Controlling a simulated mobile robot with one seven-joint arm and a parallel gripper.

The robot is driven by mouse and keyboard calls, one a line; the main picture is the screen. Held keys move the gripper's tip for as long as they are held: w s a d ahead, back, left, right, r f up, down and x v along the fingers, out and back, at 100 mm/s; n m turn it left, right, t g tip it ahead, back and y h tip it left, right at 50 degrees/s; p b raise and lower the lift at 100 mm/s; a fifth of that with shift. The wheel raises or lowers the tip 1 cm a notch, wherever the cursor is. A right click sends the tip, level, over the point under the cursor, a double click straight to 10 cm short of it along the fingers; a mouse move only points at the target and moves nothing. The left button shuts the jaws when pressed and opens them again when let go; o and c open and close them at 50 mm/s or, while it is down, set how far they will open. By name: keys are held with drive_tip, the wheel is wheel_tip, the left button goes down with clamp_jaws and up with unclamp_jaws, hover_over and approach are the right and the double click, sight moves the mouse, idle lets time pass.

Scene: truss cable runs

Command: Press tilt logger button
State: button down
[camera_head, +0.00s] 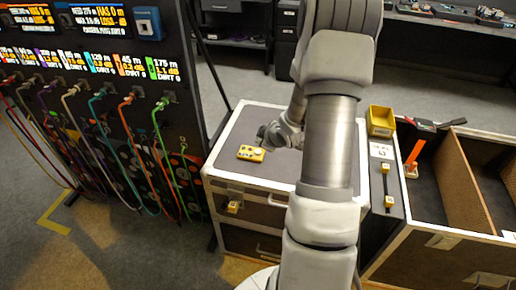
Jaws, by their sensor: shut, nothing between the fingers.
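The tilt logger looks to be the small yellow box (251,153) with pale round spots on its top. It lies on the grey top of the road case (225,160). Which spot is the button is too small to tell. My gripper (262,138) is shut and empty. It is just behind and to the right of the yellow box, low over the case top. I cannot tell whether it touches the box. My arm crosses the middle of the view and hides the right part of the case top.
A black panel (110,110) with coloured cables and lit labels stands at the left. A yellow bin (380,121) sits right of my arm. An open case with dividers (455,180) holds an orange upright piece (414,155) at the right. The case top left of the box is clear.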

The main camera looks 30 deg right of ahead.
wheel_tip(320, 180, up, 3)
drive_tip(key=shift+f+p, duration=0.1)
drive_tip(key=shift+p, duration=0.75)
